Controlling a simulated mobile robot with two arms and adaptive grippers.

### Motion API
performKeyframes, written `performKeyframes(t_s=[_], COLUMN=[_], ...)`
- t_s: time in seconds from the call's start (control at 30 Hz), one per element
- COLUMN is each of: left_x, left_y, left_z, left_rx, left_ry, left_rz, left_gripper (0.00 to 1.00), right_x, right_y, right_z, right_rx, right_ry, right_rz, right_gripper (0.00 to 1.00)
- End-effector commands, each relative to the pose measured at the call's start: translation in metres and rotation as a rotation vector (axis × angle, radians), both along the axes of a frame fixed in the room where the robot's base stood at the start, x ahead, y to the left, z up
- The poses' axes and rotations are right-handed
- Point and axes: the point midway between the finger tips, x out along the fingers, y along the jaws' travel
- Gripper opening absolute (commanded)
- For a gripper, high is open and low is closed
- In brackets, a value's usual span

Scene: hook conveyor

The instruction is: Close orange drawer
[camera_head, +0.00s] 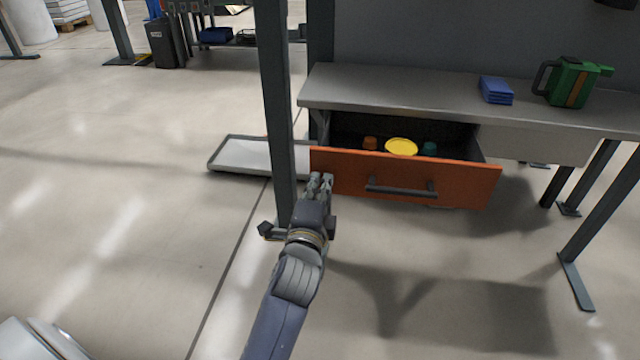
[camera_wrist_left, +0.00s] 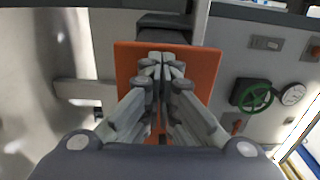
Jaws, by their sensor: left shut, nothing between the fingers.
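The orange drawer (camera_head: 462,184) is pulled open below the grey workbench in the head view, with a dark bar handle (camera_head: 400,188) on its front. Inside it are an orange item (camera_head: 370,143), a yellow round item (camera_head: 401,147) and a teal item (camera_head: 429,149). My left gripper (camera_head: 321,179) is shut and empty, at the left end of the drawer front. In the left wrist view the shut fingers (camera_wrist_left: 160,62) point at the orange front (camera_wrist_left: 205,66); whether they touch it I cannot tell. My right gripper is not in view.
A dark upright post (camera_head: 275,100) stands just left of my gripper. A grey tray (camera_head: 240,155) lies behind the post. A blue stack (camera_head: 496,90) and a green canister (camera_head: 576,84) stand on the workbench (camera_head: 400,88). The floor in front of the drawer is clear.

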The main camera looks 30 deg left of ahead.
Motion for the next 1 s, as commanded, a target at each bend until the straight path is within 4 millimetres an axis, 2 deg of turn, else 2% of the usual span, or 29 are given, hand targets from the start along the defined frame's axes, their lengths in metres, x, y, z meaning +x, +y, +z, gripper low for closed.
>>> performKeyframes(t_s=[0.13,0.3,0.6,0.8,1.0], left_x=[0.005,0.025,0.089,0.13,0.159], left_y=[0.002,0.007,0.026,0.038,0.046], left_z=[0.001,0.003,0.003,0.001,0.0], left_rx=[0.001,0.002,0.004,0.003,0.0], left_ry=[-0.001,-0.001,-0.002,-0.002,-0.001], left_rz=[0.0,0.0,0.0,0.001,0.001], left_gripper=[0.0,0.0,0.0,0.0,0.0], right_x=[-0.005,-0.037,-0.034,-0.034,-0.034], right_y=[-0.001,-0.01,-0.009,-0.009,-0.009], right_z=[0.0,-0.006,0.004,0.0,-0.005], right_rx=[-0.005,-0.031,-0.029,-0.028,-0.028], right_ry=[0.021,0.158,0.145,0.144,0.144], right_rz=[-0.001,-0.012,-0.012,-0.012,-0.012], right_gripper=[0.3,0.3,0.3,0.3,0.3])
